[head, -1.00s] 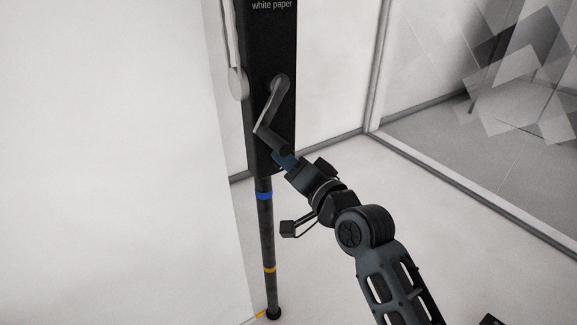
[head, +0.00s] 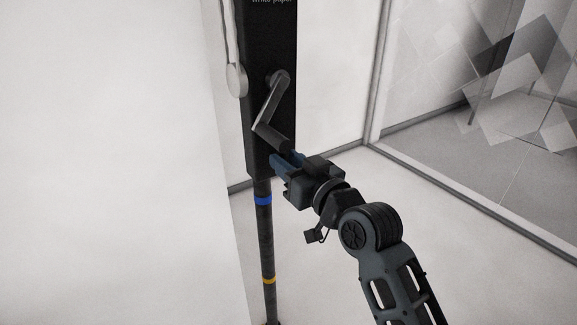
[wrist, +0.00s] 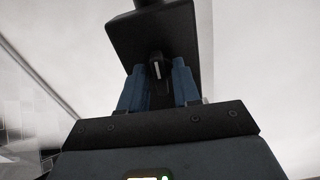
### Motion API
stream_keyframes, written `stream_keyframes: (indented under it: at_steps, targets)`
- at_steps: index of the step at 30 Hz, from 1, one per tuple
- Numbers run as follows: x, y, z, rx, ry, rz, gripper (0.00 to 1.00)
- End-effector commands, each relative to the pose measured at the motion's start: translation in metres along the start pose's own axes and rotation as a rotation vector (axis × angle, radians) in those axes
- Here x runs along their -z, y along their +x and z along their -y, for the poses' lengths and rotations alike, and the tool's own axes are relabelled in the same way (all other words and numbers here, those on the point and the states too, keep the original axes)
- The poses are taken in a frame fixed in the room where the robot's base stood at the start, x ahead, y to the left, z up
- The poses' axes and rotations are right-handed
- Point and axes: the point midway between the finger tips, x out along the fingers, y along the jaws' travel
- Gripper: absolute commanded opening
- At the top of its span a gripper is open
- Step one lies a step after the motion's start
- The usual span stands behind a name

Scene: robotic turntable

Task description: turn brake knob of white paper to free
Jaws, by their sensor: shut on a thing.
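The black housing (head: 260,60) hangs upright on a dark pole, and its "white paper" label is cut by the top edge of the head view. My gripper (head: 284,160) is at the housing's lower end, just below the crank handle. In the wrist view the brake knob (wrist: 156,69), small and dark with a white line, sits between the two blue fingers (wrist: 158,80). The fingers are shut on it from both sides. The line looks nearly upright in that view. The knob is hidden behind the gripper in the head view.
A crank (head: 267,112) with a dark grip hangs just above my gripper. The pole (head: 267,240) has a blue and a yellow band. A pale wall panel (head: 110,160) stands at left. A glass partition (head: 480,100) is at right, with open floor before it.

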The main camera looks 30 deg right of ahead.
Motion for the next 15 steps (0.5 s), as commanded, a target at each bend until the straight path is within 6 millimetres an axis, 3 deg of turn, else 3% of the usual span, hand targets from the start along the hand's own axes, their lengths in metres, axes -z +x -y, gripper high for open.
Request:
stream_keyframes:
  at_steps: [15]
  targets:
    - [-0.0029, -0.0004, -0.0001, 0.000, -0.092, 0.007, 0.01]
